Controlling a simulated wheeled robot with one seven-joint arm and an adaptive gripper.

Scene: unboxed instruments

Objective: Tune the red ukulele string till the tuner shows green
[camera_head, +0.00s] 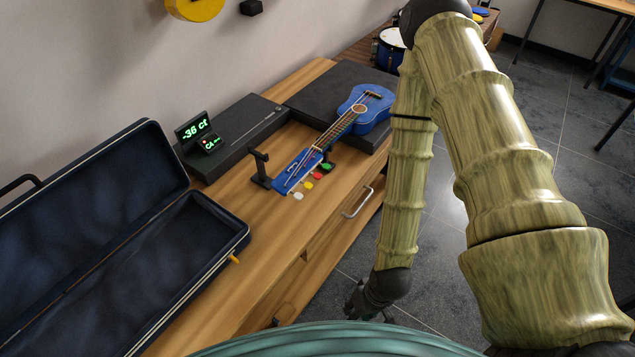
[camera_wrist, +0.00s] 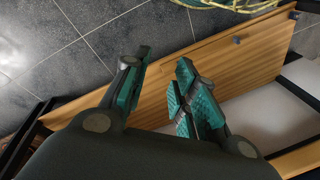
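The blue ukulele (camera_head: 367,103) lies on the bench with its neck toward the front left. Colored pegs line the near side of its headstock (camera_head: 290,178): green (camera_head: 327,166), red (camera_head: 318,176), yellow (camera_head: 308,185) and white (camera_head: 298,196). The tuner (camera_head: 197,132) reads "-36 ct" in green digits, with a small red mark on the line below. My gripper (camera_head: 369,303) hangs low beyond the bench's front side, well apart from the pegs. In the wrist view my gripper (camera_wrist: 160,90) is open, with nothing between its fingers.
An open dark case (camera_head: 215,225) takes up the bench's left end. A dark post (camera_head: 260,168) stands beside the headstock. The bench front has a metal handle (camera_head: 357,202). A blue drum (camera_head: 390,48) stands behind. Bare floor (camera_head: 440,285) lies right of the bench.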

